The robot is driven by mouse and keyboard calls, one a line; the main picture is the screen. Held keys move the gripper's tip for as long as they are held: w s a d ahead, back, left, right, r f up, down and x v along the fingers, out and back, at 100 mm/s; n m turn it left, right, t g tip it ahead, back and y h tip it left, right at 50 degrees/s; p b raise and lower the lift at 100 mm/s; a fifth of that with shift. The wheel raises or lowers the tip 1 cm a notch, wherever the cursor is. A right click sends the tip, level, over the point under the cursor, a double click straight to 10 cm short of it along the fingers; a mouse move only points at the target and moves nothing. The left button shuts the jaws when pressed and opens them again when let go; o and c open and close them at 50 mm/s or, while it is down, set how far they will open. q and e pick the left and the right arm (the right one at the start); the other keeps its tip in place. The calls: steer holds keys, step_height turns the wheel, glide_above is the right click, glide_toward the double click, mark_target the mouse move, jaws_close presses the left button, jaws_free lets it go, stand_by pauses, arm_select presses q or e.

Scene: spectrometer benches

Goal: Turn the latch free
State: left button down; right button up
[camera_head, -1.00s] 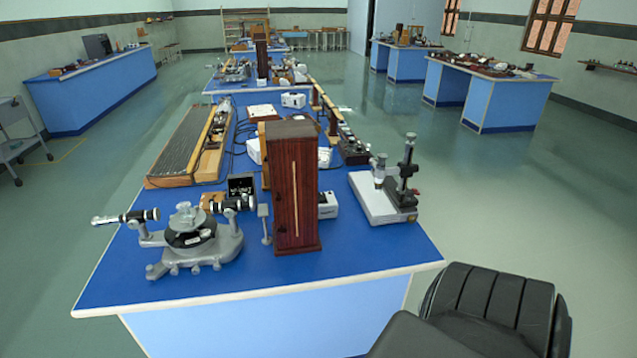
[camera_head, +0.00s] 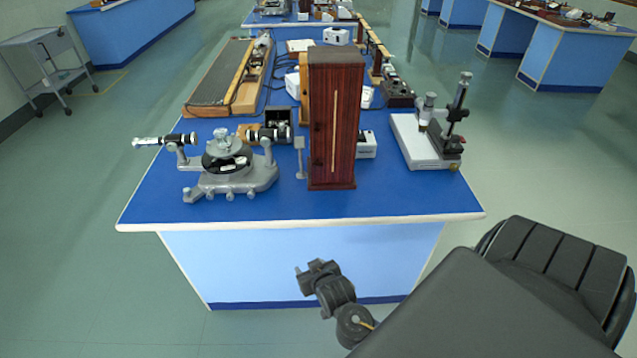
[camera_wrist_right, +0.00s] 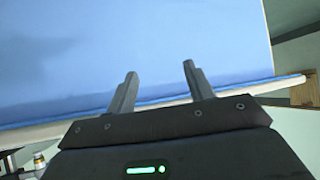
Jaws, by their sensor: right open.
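No latch can be made out for certain in either view. A grey spectrometer (camera_head: 230,165) with two dark telescope tubes stands at the front left of the blue bench top. A tall dark red-brown wooden case (camera_head: 335,120) stands upright near the front edge, with a pale strip down its face. My right gripper (camera_head: 308,268) is in front of the bench's light blue front panel (camera_head: 250,260), below the top and apart from those things. In the right wrist view its two fingers (camera_wrist_right: 160,72) are spread, with nothing between them. My left gripper is out of view.
A microscope-like stand on a white base (camera_head: 428,145) is at the bench's right. A long wooden apparatus (camera_head: 225,80), cables and small boxes lie behind. A trolley (camera_head: 45,65) stands far left. The floor (camera_head: 540,165) right of the bench is clear.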

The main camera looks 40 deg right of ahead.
steer(key=w+d+r+m+t+h, duration=0.2)
steer(key=w+d+r, duration=0.1)
steer(key=r, duration=0.3)
steer(key=w+d+r+m+t+h, duration=0.1)
steer(key=w+d+r+m+h, duration=0.15)
steer(key=r, duration=0.35)
steer(key=m+t+h, duration=0.1)
steer(key=m+h, duration=0.2)
steer(key=h, duration=0.1)
glide_toward(318, 164)
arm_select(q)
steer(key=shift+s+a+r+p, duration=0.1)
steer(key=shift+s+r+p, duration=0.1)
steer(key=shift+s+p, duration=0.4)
arm_select(e)
steer(key=shift+y, duration=0.25)
steer(key=x, duration=0.9)
steer(key=shift+d+r, duration=0.1)
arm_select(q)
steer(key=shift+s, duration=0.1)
arm_select(e)
steer(key=shift+s, duration=0.1)
